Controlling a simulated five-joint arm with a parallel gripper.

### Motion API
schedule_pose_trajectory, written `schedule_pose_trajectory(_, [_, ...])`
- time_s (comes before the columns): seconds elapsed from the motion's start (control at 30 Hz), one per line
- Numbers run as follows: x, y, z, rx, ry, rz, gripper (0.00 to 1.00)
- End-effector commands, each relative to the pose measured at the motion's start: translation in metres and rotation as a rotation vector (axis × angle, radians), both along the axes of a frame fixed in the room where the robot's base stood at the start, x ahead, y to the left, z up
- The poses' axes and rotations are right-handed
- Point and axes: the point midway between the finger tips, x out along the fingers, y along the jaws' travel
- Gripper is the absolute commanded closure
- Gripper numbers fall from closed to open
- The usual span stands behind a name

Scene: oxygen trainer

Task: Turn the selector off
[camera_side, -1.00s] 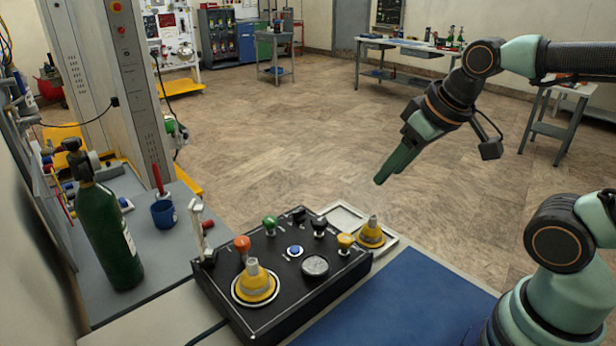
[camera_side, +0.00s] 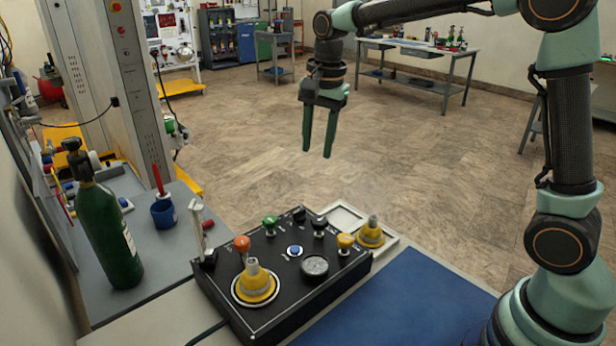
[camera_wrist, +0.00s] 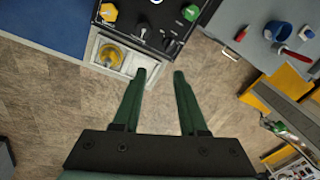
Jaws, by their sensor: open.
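A black control panel (camera_side: 300,290) stands on the bench. Two black knobs sit toward its far edge, one at the corner (camera_side: 299,214) and one nearer the yellow knob (camera_side: 319,226); they also show in the wrist view, (camera_wrist: 171,46) and (camera_wrist: 142,31). Which one is the selector, and its setting, I cannot tell for sure. My gripper (camera_side: 317,152) is open and empty, pointing down, well above and beyond the panel's far edge.
The panel also carries an orange knob (camera_side: 242,243), a green knob (camera_side: 270,222), a blue button (camera_side: 294,251), a gauge (camera_side: 315,266) and a yellow cone (camera_side: 255,283). Another yellow cone (camera_side: 371,232) stands in a pale tray. A green cylinder (camera_side: 108,235) and blue cup (camera_side: 164,214) are left.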

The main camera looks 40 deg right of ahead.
Motion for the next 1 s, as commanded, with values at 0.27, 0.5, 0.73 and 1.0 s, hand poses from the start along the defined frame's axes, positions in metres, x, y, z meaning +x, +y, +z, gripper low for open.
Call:
schedule_pose_trajectory(0.27, [0.041, 0.007, -0.043, 0.020, 0.107, -0.329, 0.58])
schedule_pose_trajectory(0.5, [0.049, 0.009, -0.058, 0.020, 0.128, -0.411, 0.58])
schedule_pose_trajectory(0.73, [0.048, 0.009, -0.090, 0.020, 0.132, -0.410, 0.58])
schedule_pose_trajectory(1.0, [0.048, 0.009, -0.142, 0.019, 0.130, -0.409, 0.58])
